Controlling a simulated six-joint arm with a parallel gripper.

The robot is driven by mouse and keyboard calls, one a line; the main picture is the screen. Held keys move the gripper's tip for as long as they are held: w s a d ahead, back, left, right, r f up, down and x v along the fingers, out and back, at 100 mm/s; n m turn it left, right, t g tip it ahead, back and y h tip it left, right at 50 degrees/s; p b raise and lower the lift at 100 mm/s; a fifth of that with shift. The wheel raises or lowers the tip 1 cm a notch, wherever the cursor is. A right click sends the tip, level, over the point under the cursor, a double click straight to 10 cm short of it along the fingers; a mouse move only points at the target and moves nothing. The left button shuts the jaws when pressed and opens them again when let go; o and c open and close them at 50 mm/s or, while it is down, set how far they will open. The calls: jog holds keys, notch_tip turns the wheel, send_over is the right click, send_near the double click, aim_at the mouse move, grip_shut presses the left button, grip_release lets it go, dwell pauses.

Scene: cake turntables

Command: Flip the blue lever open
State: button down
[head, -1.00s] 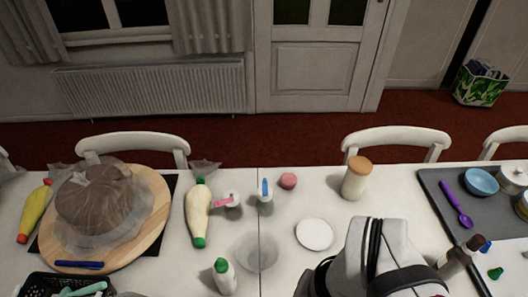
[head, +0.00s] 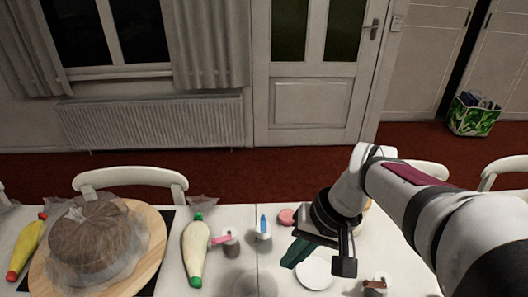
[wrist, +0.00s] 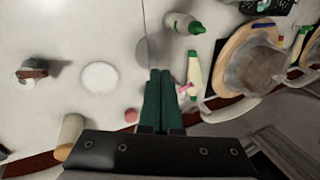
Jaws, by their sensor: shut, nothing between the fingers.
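The blue lever (head: 263,222) stands upright on a small white dispenser-like object (head: 263,233) near the table's middle in the head view. My gripper (head: 290,262), with dark green fingers, is to the right of the lever and nearer the camera, apart from it. The fingers are shut and empty, pointing down and left above the table beside a white disc (head: 314,273). In the wrist view my gripper (wrist: 160,72) shows its two fingers together. I cannot make out the blue lever there; the fingers may hide it.
A similar object with a pink lever (head: 222,238) stands just left of the blue one. A pink round item (head: 287,217) is to its right. A piping bag (head: 195,250) and a wrapped cake (head: 88,238) lie left. A wooden-lidded jar (wrist: 70,132) shows in the wrist view.

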jog(key=w+d+f+n+t+y, duration=0.1)
jog(key=w+d+f+n, duration=0.1)
jog(key=w, duration=0.8)
jog(key=w+d+f+n+t+y, duration=0.1)
jog(key=w+d+f, duration=0.4)
jog(key=w, duration=0.5)
jog(key=shift+w+d+n+t, duration=0.4)
jog(key=shift+d+n+t, duration=0.15)
jog(key=shift+n, duration=0.35)
jog(key=shift+f, duration=0.1)
send_near(263, 223)
jog(key=shift+w+a+f, duration=0.95)
jog(key=shift+w+f, duration=1.25)
jog(key=shift+f, duration=0.35)
